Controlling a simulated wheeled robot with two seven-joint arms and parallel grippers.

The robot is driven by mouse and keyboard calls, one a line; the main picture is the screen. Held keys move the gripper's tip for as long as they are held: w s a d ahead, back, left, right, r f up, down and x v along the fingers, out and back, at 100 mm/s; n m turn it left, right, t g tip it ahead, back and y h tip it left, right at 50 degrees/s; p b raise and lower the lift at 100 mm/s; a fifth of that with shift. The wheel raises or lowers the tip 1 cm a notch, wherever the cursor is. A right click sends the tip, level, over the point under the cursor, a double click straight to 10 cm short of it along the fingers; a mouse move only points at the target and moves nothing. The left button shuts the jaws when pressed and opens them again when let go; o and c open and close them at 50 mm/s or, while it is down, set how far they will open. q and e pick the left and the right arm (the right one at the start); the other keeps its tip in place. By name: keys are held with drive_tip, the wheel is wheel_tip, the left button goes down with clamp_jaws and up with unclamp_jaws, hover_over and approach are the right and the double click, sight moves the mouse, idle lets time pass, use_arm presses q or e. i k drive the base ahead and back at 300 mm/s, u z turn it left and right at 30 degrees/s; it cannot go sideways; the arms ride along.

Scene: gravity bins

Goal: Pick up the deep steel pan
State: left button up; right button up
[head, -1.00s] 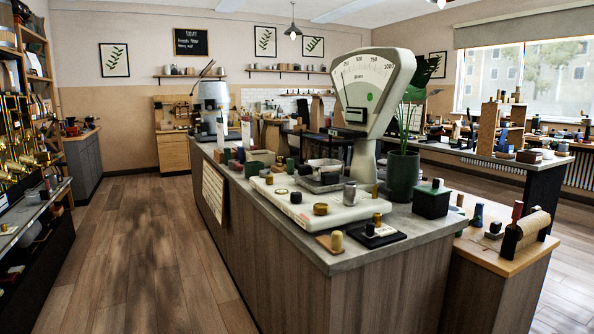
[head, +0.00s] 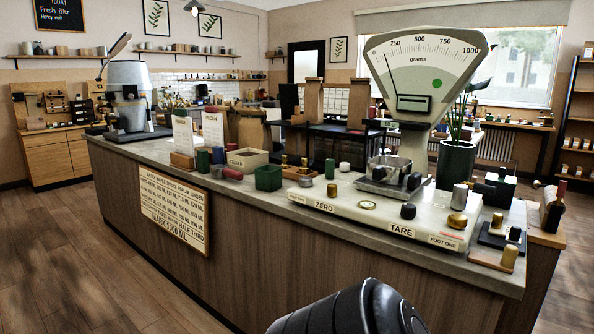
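A steel pan (head: 388,168) sits on the low platform of the big white dial scale (head: 420,75), on the grey counter; dark weights beside it partly hide it. I cannot tell its depth clearly. A dark rounded part of my own arm shows at the bottom edge, well in front of the counter and apart from the pan. Neither of my grippers can be made out.
A white slab (head: 372,213) marked ZERO and TARE lies along the counter's front edge with several small knobs and weights on it. A green bin (head: 268,178) and a cream bin (head: 247,160) stand left of it. Floor (head: 60,270) at left is clear.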

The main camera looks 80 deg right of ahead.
sight(387, 170)
drive_tip(key=i, duration=0.1)
drive_tip(key=z, duration=1.7)
